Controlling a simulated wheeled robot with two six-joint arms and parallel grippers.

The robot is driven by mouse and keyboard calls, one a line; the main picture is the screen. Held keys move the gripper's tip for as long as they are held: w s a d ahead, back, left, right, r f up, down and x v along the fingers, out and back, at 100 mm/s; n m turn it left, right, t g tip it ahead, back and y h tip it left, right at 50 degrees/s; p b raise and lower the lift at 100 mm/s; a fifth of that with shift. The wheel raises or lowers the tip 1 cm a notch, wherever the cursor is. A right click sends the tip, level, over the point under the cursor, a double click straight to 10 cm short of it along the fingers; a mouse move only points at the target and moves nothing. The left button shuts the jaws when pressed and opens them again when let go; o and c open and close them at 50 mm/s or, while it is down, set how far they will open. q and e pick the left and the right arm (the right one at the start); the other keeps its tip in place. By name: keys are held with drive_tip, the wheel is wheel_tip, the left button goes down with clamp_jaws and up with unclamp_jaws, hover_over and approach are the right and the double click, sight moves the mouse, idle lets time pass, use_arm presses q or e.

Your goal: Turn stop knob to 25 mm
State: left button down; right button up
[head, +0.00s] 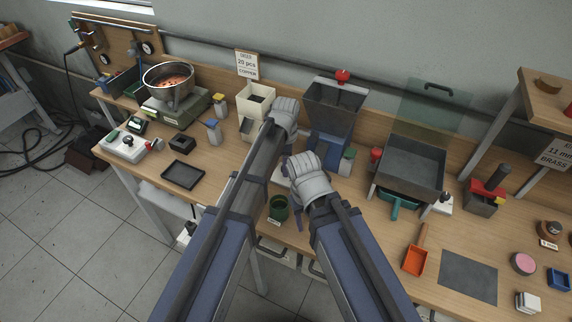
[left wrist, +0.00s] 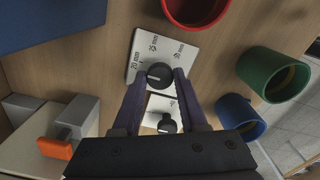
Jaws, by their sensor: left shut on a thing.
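In the left wrist view, the black stop knob (left wrist: 160,75) sits on a white plate (left wrist: 145,42) marked 20 mm, 25 mm and 30 mm. My left gripper (left wrist: 160,82) is shut on it, with one dark finger on each side. The white line on the knob appears to point toward the 20 mm side, away from the middle 25 mm mark. In the head view, my arms hide the knob, and the fingers of both grippers are hard to make out. My right arm's pale wrist shows right of the left arm.
A second black knob (left wrist: 167,125) on its own white plate lies close to the gripper. Red (left wrist: 197,12), green (left wrist: 272,75) and blue (left wrist: 240,117) cups stand nearby. A grey hopper (head: 334,104) stands behind. A black tray (head: 183,174) lies on the left.

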use_arm(q)
drive_tip(key=shift+m, duration=0.4)
drive_tip(key=m, duration=1)
drive_tip(key=shift+m, duration=0.4)
idle(0.5)
drive_tip(key=shift+c, duration=2.2)
unclamp_jaws()
drive_tip(key=shift+r, duration=0.1)
